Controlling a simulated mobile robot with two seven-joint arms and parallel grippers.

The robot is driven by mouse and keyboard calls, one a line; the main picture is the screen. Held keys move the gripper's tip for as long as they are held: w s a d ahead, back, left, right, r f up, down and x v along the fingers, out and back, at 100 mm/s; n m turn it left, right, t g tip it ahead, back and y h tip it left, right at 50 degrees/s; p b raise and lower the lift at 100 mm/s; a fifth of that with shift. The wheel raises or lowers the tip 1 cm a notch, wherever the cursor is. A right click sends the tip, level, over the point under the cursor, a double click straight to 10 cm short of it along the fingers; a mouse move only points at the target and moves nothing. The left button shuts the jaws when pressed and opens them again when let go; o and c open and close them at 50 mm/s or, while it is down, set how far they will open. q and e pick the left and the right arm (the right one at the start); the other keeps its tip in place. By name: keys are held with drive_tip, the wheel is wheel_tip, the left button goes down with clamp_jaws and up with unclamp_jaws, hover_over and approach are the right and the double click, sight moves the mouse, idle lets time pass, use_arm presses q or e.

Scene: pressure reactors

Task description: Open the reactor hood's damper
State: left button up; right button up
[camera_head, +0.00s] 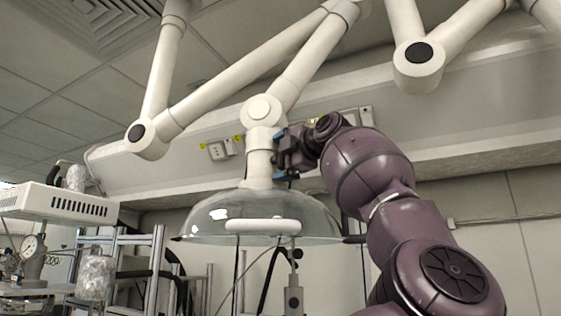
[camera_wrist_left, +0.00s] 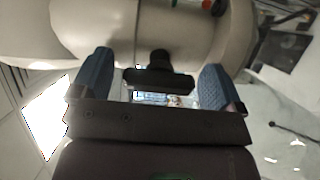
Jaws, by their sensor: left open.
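The reactor hood is a clear glass dome (camera_head: 205,222) hanging from a white duct (camera_head: 258,165). In the left wrist view, the damper's black T-shaped handle (camera_wrist_left: 160,78) sticks out from the white duct (camera_wrist_left: 110,35). My left gripper (camera_head: 281,157) is at the right side of the duct, just above the dome. Its blue fingertips are apart, one on each side of the damper handle in the left wrist view (camera_wrist_left: 156,82), with gaps on both sides. In the head view the handle cannot be made out. My right gripper is not in view.
A jointed white extraction arm (camera_head: 235,78) rises above the hood, with another joint (camera_head: 420,65) at upper right. A wall outlet (camera_head: 220,150) is behind. At the left stand a white vented box (camera_head: 60,205), a pressure gauge (camera_head: 33,246) and metal frames (camera_head: 150,250).

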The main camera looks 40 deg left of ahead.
use_arm(q)
drive_tip(key=shift+s, duration=0.1)
drive_tip(key=shift+c, duration=0.2)
drive_tip(key=c, duration=0.9)
drive_tip(key=shift+n, duration=0.3)
drive_tip(key=n+p, duration=0.1)
drive_tip(key=n, duration=0.2)
drive_tip(key=shift+n, duration=0.4)
drive_tip(key=n, duration=0.4)
drive_tip(key=shift+p, duration=0.3)
drive_tip(key=n, duration=0.4)
drive_tip(key=shift+n+h+p, duration=0.3)
drive_tip(key=shift+n+p, duration=0.1)
drive_tip(key=shift+n+t+p, duration=0.3)
drive_tip(key=shift+n+p, duration=0.05)
drive_tip(key=shift+n, duration=1.75)
